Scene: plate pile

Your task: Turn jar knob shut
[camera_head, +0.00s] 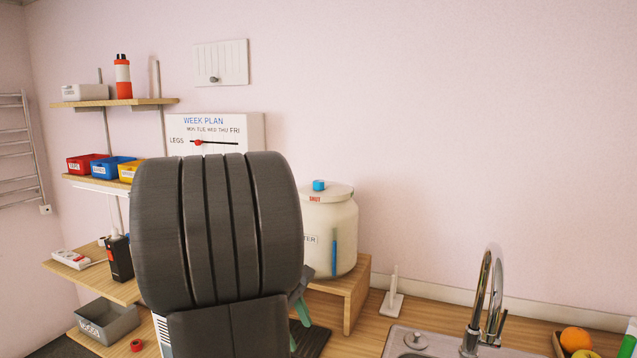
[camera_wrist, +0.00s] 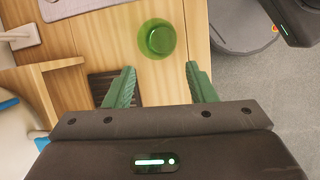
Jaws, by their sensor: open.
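The cream jar (camera_head: 330,225) stands on a small wooden stand, with a lid, a blue knob (camera_head: 319,185) on top and a small red label near the knob. A vertical blue strip runs down its front. My gripper (camera_head: 303,312) is below and in front of the jar, mostly hidden by my dark arm. In the wrist view my gripper (camera_wrist: 160,70) is open, its green fingers wide apart with nothing between the tips. A pale curved body with blue parts shows at that view's left edge; I cannot tell if it is the jar.
The wooden stand (camera_head: 358,290) is beside my gripper. A green round glassy dish (camera_wrist: 157,38) lies on the wooden surface beyond the fingertips. A tap (camera_head: 480,300) and a white upright holder (camera_head: 393,295) stand to the right. Shelves with bins (camera_head: 112,167) are at left.

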